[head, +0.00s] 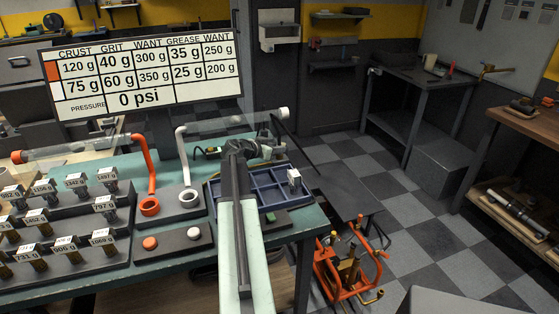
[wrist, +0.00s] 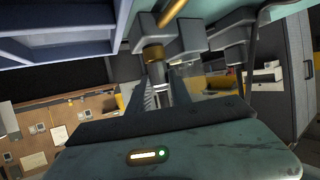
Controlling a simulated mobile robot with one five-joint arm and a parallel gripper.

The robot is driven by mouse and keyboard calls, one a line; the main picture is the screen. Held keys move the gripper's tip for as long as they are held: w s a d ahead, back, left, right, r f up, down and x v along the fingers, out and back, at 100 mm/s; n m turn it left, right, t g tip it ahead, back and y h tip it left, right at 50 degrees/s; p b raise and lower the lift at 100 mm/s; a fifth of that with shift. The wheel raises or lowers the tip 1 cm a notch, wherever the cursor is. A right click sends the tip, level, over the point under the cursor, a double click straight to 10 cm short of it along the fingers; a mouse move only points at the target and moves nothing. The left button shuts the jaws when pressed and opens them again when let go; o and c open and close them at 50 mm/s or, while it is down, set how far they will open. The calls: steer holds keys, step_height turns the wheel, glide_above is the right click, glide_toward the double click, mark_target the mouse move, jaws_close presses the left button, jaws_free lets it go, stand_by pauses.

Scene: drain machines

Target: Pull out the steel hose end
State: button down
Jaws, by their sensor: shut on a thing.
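My gripper (head: 247,148) is at the far edge of the teal bench, beyond the blue compartment tray, at the end of my pale arm. In the wrist view, its two dark fingers (wrist: 160,92) are closed around the steel hose end (wrist: 154,68), a short grey cylinder with a brass-coloured collar above it. Grey blocks stand right by the collar. In the head view, my gripper and arm hide the hose end; whether it is seated or free I cannot tell.
The blue tray (head: 262,190) holds a small white-topped block (head: 293,180). An orange pipe (head: 150,165) and a white pipe (head: 183,160) stand left of my arm. A sign (head: 140,75) reads 0 psi. An orange-framed machine (head: 345,265) stands on the floor at right; checkered floor beyond is open.

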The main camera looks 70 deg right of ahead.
steer(key=shift+r, duration=0.15)
stand_by(0.4)
steer(key=shift+r+p, duration=2.3)
steer(key=shift+p, duration=0.15)
steer(key=shift+s, duration=0.1)
